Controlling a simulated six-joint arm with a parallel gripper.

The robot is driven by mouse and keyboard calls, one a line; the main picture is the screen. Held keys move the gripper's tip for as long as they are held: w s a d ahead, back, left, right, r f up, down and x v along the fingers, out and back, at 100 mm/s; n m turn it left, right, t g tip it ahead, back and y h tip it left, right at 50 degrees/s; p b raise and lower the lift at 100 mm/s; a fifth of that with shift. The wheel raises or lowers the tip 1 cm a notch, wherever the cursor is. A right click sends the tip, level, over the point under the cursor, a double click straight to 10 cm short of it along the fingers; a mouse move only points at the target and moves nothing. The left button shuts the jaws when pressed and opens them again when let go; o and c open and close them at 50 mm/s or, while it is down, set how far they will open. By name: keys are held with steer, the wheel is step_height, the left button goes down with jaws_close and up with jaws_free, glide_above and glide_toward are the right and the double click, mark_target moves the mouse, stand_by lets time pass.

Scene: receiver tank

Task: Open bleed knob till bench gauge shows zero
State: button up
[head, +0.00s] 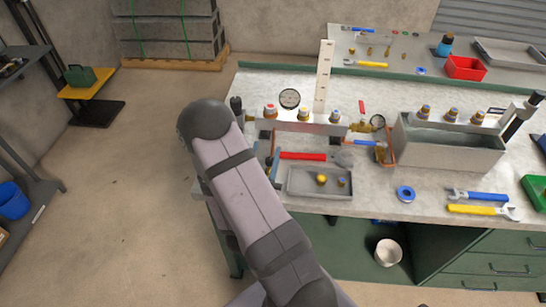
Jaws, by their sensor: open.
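A round white-faced gauge (290,98) stands at the back of a pale block on the bench. A smaller gauge (378,121) sits to its right by copper-coloured pipework. Both needles are too small to read. I cannot tell which part is the bleed knob. My arm rises from the bottom and bends at the bench's left edge. My gripper does not show, and the arm hides part of the bench's left end.
A grey trough (450,155) stands at the right of the bench (365,190). A grey tray (320,190) with small fittings, a red-handled hammer (303,156), blue tape (405,193) and wrenches (478,210) lie near the front. A white upright strip (323,76) stands behind the block.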

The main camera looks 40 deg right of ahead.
mark_target(271, 158)
steer(key=shift+s+a+f+m+h, duration=0.4)
steer(key=shift+s+a+h, duration=0.1)
steer(key=shift+s+a, duration=0.15)
steer(key=f, duration=0.1)
steer(key=s+f+n+b, duration=0.1)
steer(key=f, duration=0.1)
steer(key=shift+s+f+n+g+y, duration=0.1)
steer(key=shift+s+n+g+y, duration=0.1)
steer(key=shift+n+g+y, duration=0.15)
steer(key=shift+p+x, duration=1.15)
steer(key=shift+x, duration=1.8)
steer(key=shift+w+d, duration=0.45)
steer(key=shift+w, duration=0.05)
jaws_close()
